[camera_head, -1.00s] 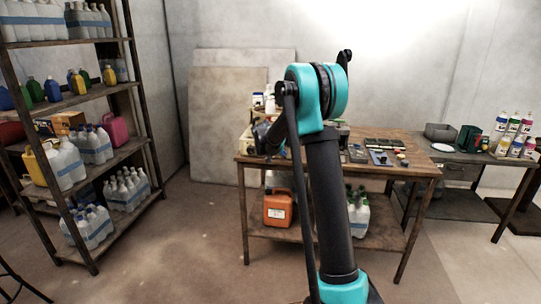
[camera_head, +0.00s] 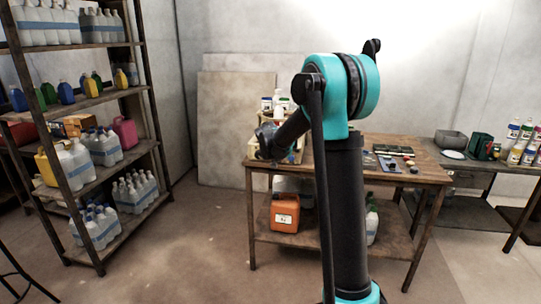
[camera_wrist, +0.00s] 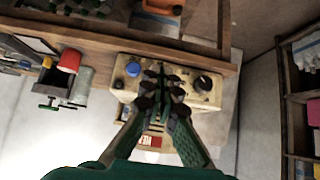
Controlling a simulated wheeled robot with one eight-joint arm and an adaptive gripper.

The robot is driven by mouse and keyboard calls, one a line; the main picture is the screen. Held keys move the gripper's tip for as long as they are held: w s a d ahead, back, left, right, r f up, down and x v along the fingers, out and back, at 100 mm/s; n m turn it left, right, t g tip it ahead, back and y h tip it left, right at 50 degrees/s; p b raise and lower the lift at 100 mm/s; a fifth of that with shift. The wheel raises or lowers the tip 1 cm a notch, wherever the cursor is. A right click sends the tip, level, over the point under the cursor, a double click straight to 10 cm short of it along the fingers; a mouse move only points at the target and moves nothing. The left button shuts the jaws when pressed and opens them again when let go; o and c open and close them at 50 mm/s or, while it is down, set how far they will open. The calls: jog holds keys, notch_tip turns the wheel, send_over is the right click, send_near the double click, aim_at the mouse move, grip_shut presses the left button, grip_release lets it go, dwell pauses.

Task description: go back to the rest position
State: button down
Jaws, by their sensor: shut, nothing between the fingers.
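My gripper (camera_wrist: 163,75) is shut and empty in the wrist view, its dark fingertips together. It appears in front of a beige box with knobs (camera_wrist: 205,97) on the wooden bench; I cannot tell the gap between them. In the head view my gripper (camera_head: 264,145) is a small dark shape over the left end of the workbench (camera_head: 410,172). My teal and black arm stands in front of the bench and hides its middle.
A shelf rack (camera_head: 152,130) with bottles and jugs stands at the left. An orange canister (camera_head: 285,212) sits on the bench's lower shelf. A second table (camera_head: 480,166) with bottles stands at the right. The floor between rack and bench is clear.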

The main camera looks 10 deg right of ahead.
jog(key=s+d+f+n+g+y, duration=0.1)
jog(key=s+f, duration=0.3)
jog(key=s, duration=1.1)
jog(key=s+d+f+n+g+y, duration=0.1)
jog(key=s+f, duration=0.3)
jog(key=s, duration=1.1)
jog(key=s+d+f+n+g, duration=0.1)
jog(key=s+f, duration=0.3)
jog(key=s, duration=1.1)
jog(key=shift+s+d+f+n+g+y, duration=0.2)
jog(key=shift+s+d+n+g+y, duration=0.15)
jog(key=shift+d+g, duration=0.45)
jog(key=shift+d, duration=0.1)
